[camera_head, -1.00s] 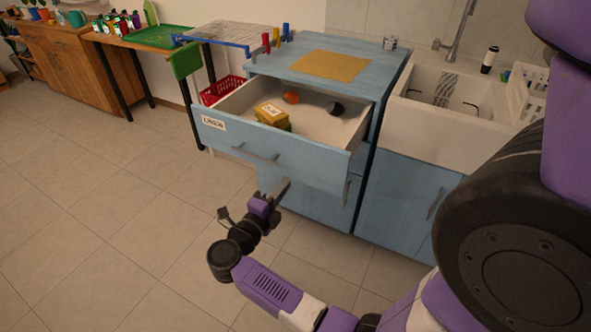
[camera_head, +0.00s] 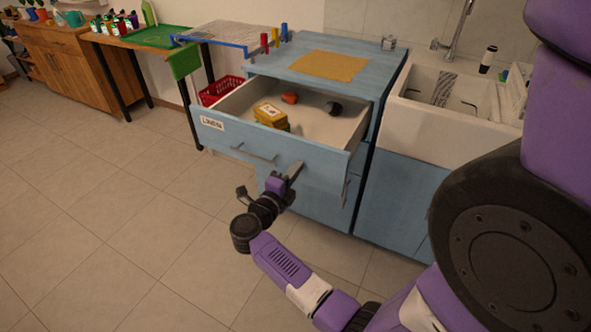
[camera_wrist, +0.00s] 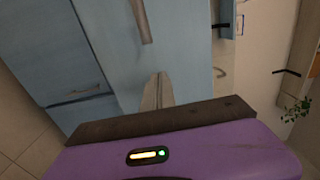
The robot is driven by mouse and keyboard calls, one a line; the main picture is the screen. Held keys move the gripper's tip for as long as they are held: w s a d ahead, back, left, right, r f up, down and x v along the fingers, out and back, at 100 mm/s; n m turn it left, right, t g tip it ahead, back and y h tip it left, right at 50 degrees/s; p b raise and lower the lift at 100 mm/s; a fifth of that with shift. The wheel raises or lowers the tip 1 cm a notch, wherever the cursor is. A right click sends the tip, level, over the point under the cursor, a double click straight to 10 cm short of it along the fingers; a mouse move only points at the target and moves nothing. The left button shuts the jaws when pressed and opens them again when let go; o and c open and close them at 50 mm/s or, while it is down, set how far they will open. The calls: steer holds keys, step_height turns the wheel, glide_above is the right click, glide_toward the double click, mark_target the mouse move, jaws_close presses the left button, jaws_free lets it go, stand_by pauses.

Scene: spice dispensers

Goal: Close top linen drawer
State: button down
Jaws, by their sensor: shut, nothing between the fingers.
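The top linen drawer (camera_head: 228,137) is a light blue front with a white label and a bar handle (camera_head: 252,154). It is pulled far out of the blue cabinet (camera_head: 378,90). Inside lie a yellow box (camera_head: 270,116), an orange-red item (camera_head: 289,98) and a dark item (camera_head: 333,108). My gripper (camera_head: 295,170) is shut and empty, in front of the drawer's face, right of the handle. In the wrist view the closed fingers (camera_wrist: 158,92) point at the blue front, with a handle (camera_wrist: 141,20) above them. I cannot tell whether the fingertips touch the front.
A white sink (camera_head: 415,113) adjoins the cabinet on the right. A yellow cloth (camera_head: 328,65) lies on the cabinet top. A red basket (camera_head: 221,90) stands behind the drawer at left. The tiled floor (camera_head: 120,200) at left is clear.

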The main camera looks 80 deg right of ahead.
steer(key=b, duration=0.5)
glide_above(334, 131)
steer(key=a, duration=0.1)
steer(key=shift+w+a+f, duration=0.1)
steer(key=shift+w+a, duration=0.1)
steer(key=shift+w, duration=0.1)
steer(key=shift+s+d, duration=0.15)
steer(key=shift+d, duration=0.35)
steer(key=shift+d+r, duration=0.1)
steer(key=shift+r, duration=0.1)
steer(key=shift+s+r, duration=0.1)
